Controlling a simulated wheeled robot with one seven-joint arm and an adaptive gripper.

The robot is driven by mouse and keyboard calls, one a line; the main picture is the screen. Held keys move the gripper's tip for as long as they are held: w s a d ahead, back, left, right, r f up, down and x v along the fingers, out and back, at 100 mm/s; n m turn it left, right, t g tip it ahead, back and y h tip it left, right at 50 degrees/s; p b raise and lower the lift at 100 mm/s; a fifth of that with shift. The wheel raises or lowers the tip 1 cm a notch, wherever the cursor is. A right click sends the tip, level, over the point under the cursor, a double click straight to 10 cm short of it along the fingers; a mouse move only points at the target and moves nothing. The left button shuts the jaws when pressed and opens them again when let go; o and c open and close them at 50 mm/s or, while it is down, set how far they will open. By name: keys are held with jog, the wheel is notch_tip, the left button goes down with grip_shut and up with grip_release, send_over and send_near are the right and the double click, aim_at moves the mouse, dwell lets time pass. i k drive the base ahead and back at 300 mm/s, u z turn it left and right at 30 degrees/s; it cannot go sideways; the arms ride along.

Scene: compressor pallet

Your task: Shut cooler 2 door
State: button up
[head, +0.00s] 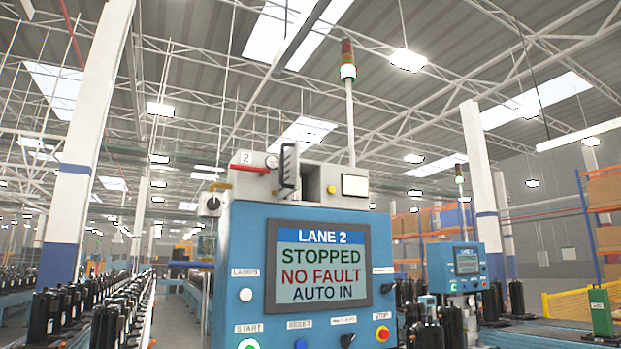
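A pale grey unit (318,178) sits on top of the blue lane 2 control cabinet (248,222) in the head view. It carries a small plate marked 2 (246,157), a round gauge (272,161) and a red bar (249,168). A black upright handle-like part (289,166) stands at its front. No label names it as a cooler, and I cannot tell whether a door on it is open or shut. My gripper is not in view.
The cabinet screen (320,264) reads LANE 2, STOPPED, NO FAULT, AUTO IN. Buttons, including a red one (382,333), sit below. A signal mast (349,120) rises behind, lit green. Rows of black compressors (100,318) stand at left. A second cabinet (455,266) stands at right.

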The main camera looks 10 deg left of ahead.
aim_at(289, 160)
jog(key=z, duration=0.1)
jog(key=i, duration=0.75)
jog(key=u, duration=0.5)
jog(key=i, duration=0.5)
jog(key=z, duration=1.15)
jog(key=k, duration=1.9)
jog(key=u, duration=0.85)
